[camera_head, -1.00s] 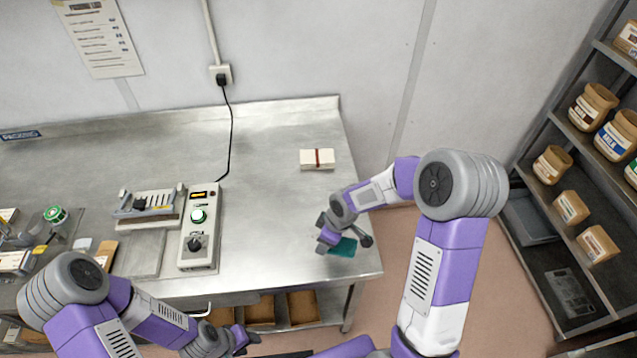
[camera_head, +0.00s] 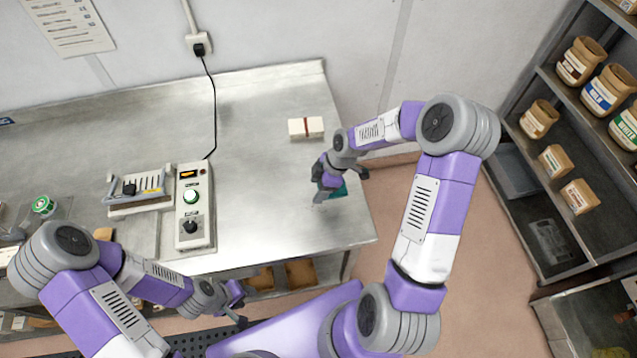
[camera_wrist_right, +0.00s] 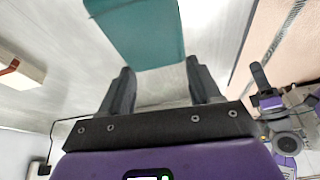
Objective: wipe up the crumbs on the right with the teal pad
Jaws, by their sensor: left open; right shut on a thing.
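The teal pad (camera_head: 337,192) is at the right end of the steel table, partly hidden by my right gripper. It also shows in the right wrist view (camera_wrist_right: 146,32), just beyond the fingertips. My right gripper (camera_head: 327,190) is shut on the pad, low over the table; I cannot tell whether the pad touches the surface. My left gripper (camera_head: 239,308) is open and empty, in front of the table's front edge. I cannot make out any crumbs on the table.
A white packet with a red-brown band (camera_head: 306,127) lies behind my right gripper. A control box (camera_head: 193,212) with a green button and a slotted tool holder (camera_head: 140,192) stand to the left. The steel table (camera_head: 258,165) is clear between.

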